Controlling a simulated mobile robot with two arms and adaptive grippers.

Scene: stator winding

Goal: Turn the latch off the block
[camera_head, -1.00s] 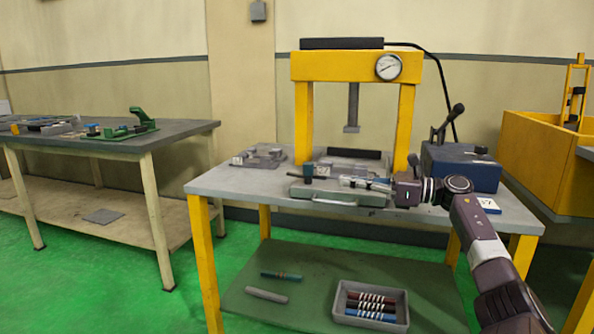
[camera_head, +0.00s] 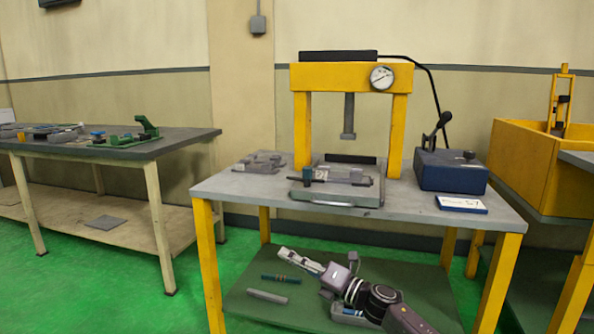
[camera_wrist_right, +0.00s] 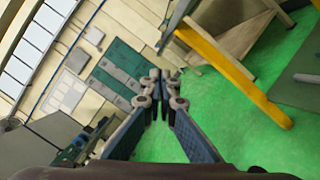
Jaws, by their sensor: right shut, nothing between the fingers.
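The fixture (camera_head: 340,197) with a grey base and front handle sits on the press table, under the press ram. A dark block (camera_head: 307,174) stands at its left side, and a light metal piece (camera_head: 345,176) lies across its top. The latch is too small to tell apart from these parts. My right gripper (camera_head: 285,254) is shut and empty, well below and in front of the tabletop, before the lower shelf. In the right wrist view its fingertips (camera_wrist_right: 166,80) meet, with nothing between them. My left gripper is in neither view.
The yellow press (camera_head: 300,125) stands over the fixture. A blue lever box (camera_head: 450,172) and a small blue labelled plate (camera_head: 461,205) are on the right. Grey parts (camera_head: 258,163) lie at left. On the lower shelf (camera_head: 240,307), rods lie left of my arm, which mostly hides a bin.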

